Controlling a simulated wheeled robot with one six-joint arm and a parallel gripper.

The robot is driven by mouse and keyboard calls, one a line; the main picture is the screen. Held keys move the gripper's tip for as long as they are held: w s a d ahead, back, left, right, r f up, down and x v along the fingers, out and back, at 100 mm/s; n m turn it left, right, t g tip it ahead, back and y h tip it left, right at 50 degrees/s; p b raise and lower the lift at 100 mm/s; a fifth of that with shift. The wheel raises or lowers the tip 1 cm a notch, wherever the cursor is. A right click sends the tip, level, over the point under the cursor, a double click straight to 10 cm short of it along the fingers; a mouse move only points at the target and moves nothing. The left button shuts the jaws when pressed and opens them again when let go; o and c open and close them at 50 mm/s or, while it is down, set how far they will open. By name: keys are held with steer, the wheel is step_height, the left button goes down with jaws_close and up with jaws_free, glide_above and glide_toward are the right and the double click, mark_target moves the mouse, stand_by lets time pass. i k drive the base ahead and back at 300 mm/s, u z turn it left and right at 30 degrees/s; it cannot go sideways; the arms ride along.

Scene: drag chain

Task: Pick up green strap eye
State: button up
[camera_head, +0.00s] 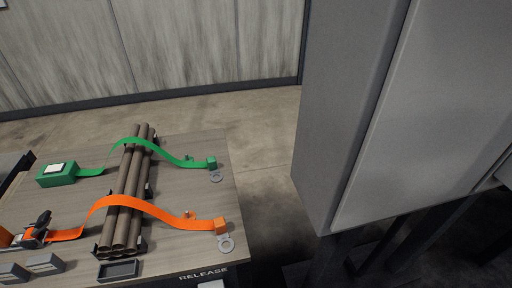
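The green strap (160,148) arches over a bundle of brown tubes (131,190) on a wooden table. At its right end is a green block (212,163), with a grey metal ring, the green strap eye (216,176), lying at the table's right side. My gripper is not in view.
An orange strap (150,207) crosses the tubes nearer the front, ending at an orange block (221,226) and another grey ring (226,244). A dark tray (118,269) and grey blocks (44,263) lie at the front. A large grey body fills the right. Bare floor (262,150) lies right of the table.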

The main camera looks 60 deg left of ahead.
mark_target(212, 162)
steer(key=i, duration=0.75)
steer(key=u, duration=2.65)
steer(key=i, duration=0.5)
steer(key=u, duration=0.1)
